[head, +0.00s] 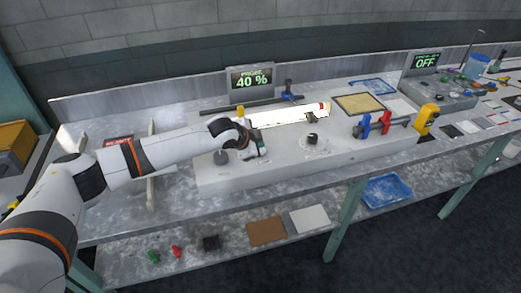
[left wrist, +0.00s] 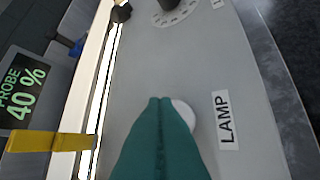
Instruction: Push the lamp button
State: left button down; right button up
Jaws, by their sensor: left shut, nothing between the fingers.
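The lamp button (left wrist: 184,113) is a pale round disc on the grey console, beside a white label reading LAMP (left wrist: 226,120). In the left wrist view my left gripper (left wrist: 160,102) has its green fingertips together, with nothing between them. The fingers cover part of the button; I cannot tell whether they touch it. In the head view my left gripper (head: 262,149) is low over the left part of the console (head: 290,160), and the button is hidden there. The long lamp tube (head: 285,115) behind it glows bright white. My right gripper is not in view.
A display (head: 251,80) reads PROBE 40 %. A black knob (head: 312,139) on a dial is right of my gripper. Blue and red valves (head: 373,125) and a yellow device (head: 426,118) stand farther right. A yellow part (left wrist: 50,141) crosses near the lamp in the wrist view.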

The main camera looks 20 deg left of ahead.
pick_arm(q)
jog(key=shift+f, duration=0.1)
dwell(0.3)
jog(key=shift+f, duration=0.65)
dwell(0.4)
jog(key=shift+r, duration=0.1)
jog(key=shift+r+p, duration=0.6)
jog(key=shift+p, duration=0.3)
notch_tip(320, 180, up, 6)
jog(key=p, duration=0.6)
jog(key=shift+r, duration=0.1)
